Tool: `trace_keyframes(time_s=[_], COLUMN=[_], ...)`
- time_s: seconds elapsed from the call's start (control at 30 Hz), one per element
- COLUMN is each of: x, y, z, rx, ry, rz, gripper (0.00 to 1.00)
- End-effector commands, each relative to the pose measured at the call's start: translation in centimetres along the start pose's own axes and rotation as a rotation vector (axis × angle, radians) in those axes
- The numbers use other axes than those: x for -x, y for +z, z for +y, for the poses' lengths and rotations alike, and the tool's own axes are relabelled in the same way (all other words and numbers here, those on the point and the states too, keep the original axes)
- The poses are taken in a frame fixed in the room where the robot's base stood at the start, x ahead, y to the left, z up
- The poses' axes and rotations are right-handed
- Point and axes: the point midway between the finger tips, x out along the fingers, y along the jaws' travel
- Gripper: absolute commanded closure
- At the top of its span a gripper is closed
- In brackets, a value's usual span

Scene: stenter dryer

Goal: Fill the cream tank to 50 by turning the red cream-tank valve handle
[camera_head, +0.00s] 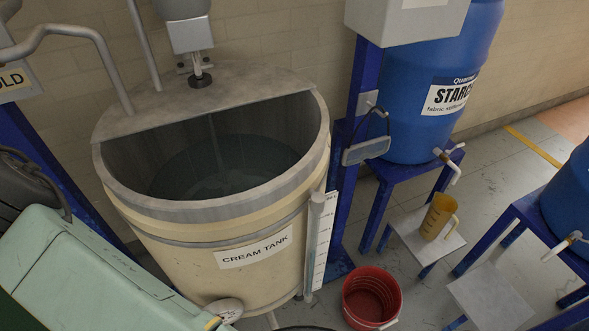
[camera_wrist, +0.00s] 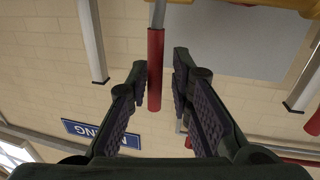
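The cream tank (camera_head: 225,257) stands in the middle of the head view, labelled CREAM TANK. Dark liquid (camera_head: 215,175) lies inside, well below the rim, with a faint pale vertical streak above it. An upright gauge (camera_head: 320,240) is on the tank's right side; its reading is too small to tell. In the wrist view my gripper (camera_wrist: 160,72) is open. A red handle (camera_wrist: 155,75) on a grey rod shows between its fingers, with gaps on both sides. I cannot tell how deep it sits between them, or confirm that it is the cream-tank valve handle.
Other grey rods (camera_wrist: 92,45) hang near the handle, some with red ends. A blue starch barrel (camera_head: 425,85) stands right of the tank. A red bucket (camera_head: 371,296) and a yellow jug (camera_head: 438,216) are below it. A blue post (camera_head: 366,75) stands beside the tank.

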Motion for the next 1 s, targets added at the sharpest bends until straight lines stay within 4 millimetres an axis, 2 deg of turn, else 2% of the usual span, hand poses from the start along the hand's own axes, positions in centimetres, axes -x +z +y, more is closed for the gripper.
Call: trace_keyframes(time_s=[0.13, 0.47, 1.0], x=[0.0, 0.4, 6.8], y=[-0.1, -0.1, -0.1], z=[0.1, 0.1, 0.1], rx=[-0.002, -0.005, -0.005], ry=[0.001, 0.001, 0.001], rz=[0.001, 0.003, 0.004], gripper=[0.68, 0.68, 0.68])
